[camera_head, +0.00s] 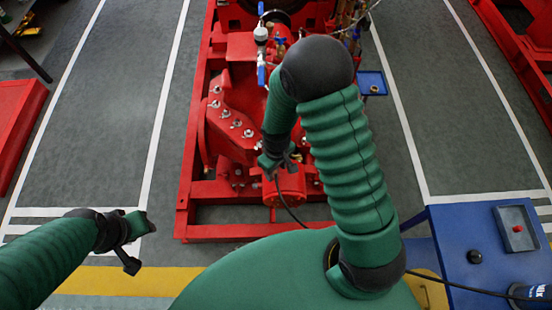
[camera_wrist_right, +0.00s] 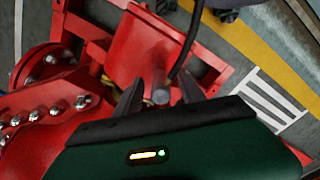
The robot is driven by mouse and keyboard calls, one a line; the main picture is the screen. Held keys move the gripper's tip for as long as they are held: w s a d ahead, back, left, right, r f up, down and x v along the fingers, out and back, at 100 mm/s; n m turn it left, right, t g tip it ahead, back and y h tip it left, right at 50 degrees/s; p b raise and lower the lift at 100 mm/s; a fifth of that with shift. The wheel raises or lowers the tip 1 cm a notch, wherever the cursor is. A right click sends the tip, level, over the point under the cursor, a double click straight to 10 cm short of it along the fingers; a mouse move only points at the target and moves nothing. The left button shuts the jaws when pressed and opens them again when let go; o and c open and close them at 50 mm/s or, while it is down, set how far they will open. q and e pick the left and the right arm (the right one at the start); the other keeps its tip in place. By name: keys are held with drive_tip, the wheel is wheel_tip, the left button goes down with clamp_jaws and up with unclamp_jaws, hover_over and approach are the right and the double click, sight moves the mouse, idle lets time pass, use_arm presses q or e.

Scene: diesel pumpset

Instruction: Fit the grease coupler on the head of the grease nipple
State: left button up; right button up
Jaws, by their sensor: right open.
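My right gripper (camera_head: 279,168) is at the front of the red pumpset (camera_head: 238,85), just above a red cylindrical part (camera_head: 291,186). In the right wrist view its two dark fingers (camera_wrist_right: 160,98) are apart. A small grey cylinder, seemingly the grease coupler (camera_wrist_right: 160,93), sits between the fingertips at the end of a black hose (camera_wrist_right: 184,52). I cannot tell whether it touches a finger. The grease nipple cannot be made out, so whether the coupler sits on it is unclear. My left gripper (camera_head: 138,244) is over the floor at lower left, away from the pumpset; its jaws are unclear.
The hose (camera_head: 290,210) runs from the pumpset toward the blue table (camera_head: 440,240) at lower right. Bolts (camera_head: 237,124) line the pump flange.

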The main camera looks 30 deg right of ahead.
use_arm(q)
drive_tip(key=shift+w+p+v, duration=0.25)
drive_tip(key=shift+p+v, duration=0.9)
drive_tip(key=shift+v, duration=0.05)
use_arm(e)
wheel_tip(320, 180, up, 16)
drive_tip(key=shift+f, duration=0.2)
use_arm(q)
drive_tip(key=shift+r, duration=0.1)
use_arm(e)
drive_tip(key=shift+s, duration=0.1)
